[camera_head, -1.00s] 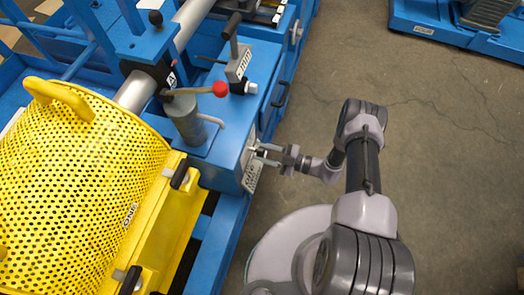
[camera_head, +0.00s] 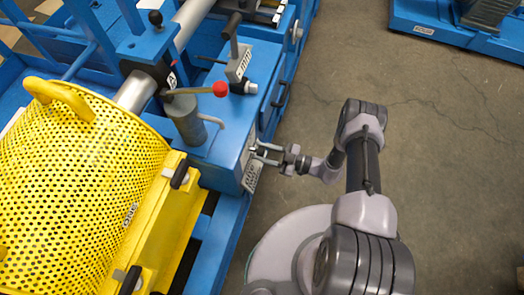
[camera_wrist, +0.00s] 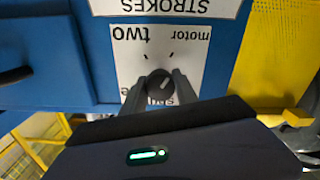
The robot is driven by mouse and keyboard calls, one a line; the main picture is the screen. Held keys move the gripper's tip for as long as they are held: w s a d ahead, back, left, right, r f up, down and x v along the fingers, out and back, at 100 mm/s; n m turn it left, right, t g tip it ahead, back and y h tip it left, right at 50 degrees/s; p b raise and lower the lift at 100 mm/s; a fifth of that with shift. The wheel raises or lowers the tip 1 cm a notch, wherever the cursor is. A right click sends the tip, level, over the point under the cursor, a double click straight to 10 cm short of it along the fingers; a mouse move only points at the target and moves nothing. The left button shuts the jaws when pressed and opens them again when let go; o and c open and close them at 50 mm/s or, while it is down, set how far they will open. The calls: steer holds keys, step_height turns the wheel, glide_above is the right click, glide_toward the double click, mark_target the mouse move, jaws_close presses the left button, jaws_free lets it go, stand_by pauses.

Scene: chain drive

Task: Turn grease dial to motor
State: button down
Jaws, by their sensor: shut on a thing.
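The grease dial (camera_wrist: 160,82) is a small dark round knob on a white label plate (camera_wrist: 135,62) on the blue housing. A light mark shows on its face; which word it points to I cannot tell surely. The word "motor" is at the plate's upper right and "two" at its upper left, both upside down in the wrist view. Lower words are partly hidden by my fingers. My gripper (camera_wrist: 159,88) has a finger on each side of the dial and is shut on it. In the head view my gripper (camera_head: 262,155) meets the housing's right side, hiding the dial.
A red-knobbed lever (camera_head: 219,89) and a grey handle (camera_head: 236,62) stand on top of the blue housing (camera_head: 230,140). A yellow perforated guard (camera_head: 80,175) is at the left. The floor (camera_head: 440,170) right of my arm is clear.

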steer(key=c, duration=0.9)
jaws_free()
steer(key=shift+c, duration=0.2)
steer(key=p+v, duration=0.2)
steer(key=v, duration=1.5)
steer(key=shift+d, duration=0.2)
steer(key=shift+r, duration=0.1)
